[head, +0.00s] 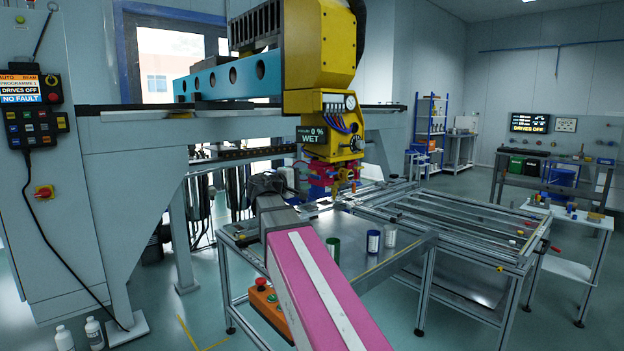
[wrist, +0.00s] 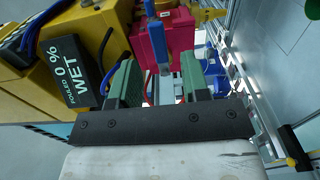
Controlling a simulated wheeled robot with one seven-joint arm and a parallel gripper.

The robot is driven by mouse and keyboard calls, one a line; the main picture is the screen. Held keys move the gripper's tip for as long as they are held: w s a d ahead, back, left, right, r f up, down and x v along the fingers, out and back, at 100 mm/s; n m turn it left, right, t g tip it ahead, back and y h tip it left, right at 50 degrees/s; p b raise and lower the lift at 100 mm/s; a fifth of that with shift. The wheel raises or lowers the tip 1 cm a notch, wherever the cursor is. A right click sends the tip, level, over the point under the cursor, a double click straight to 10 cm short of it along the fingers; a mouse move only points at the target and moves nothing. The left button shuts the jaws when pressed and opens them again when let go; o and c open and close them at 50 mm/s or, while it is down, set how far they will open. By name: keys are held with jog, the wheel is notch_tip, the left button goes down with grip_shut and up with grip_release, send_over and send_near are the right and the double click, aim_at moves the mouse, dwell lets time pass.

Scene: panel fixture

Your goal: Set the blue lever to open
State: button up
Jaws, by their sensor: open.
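My gripper (wrist: 160,78) is open, its two green-padded fingers pointing at the machine head's valve block. A blue, upright lever-like bar (wrist: 155,38) stands in front of a red block (wrist: 178,38) in the wrist view, beyond the gap between the fingers. I see no contact with it. Another blue part (wrist: 214,68) shows beyond the right finger. In the head view my gripper (head: 268,184) is left of the red and blue valve parts (head: 322,171) under the yellow head (head: 322,115). The lever is too small there to tell its setting.
A display reading "0 % WET" (wrist: 70,72) is on the yellow housing close to the left finger.

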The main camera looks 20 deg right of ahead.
jog(key=v, duration=0.6)
dwell(0.3)
